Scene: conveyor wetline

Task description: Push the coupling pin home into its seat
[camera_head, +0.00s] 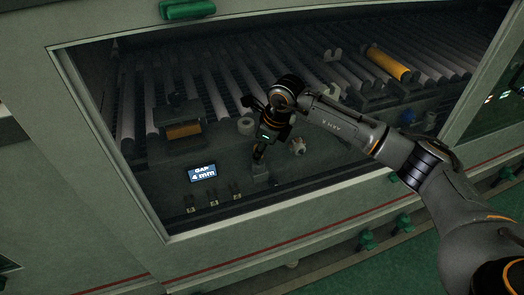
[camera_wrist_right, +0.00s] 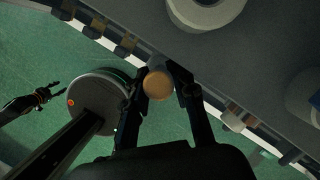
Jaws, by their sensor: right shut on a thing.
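My right gripper (camera_head: 258,157) points down at the front of the conveyor bay, just above a small grey block (camera_head: 261,178). In the right wrist view its fingers (camera_wrist_right: 160,82) are shut on a round orange-tan end, which I take to be the coupling pin (camera_wrist_right: 158,86). In the head view the gripper hides most of the pin, and I cannot make out the seat or how deep the pin sits. A small display (camera_head: 202,172) reads "GAP 4 mm". A dark gripper, apparently my left one (camera_wrist_right: 50,93), shows small at the left of the wrist view.
Grey rollers (camera_head: 225,75) fill the bay behind, with an orange roller (camera_head: 390,64) at back right. A pale ring (camera_head: 246,126) and a small pale fitting (camera_head: 297,146) lie close to my gripper. The bay's front frame (camera_head: 300,208) runs below.

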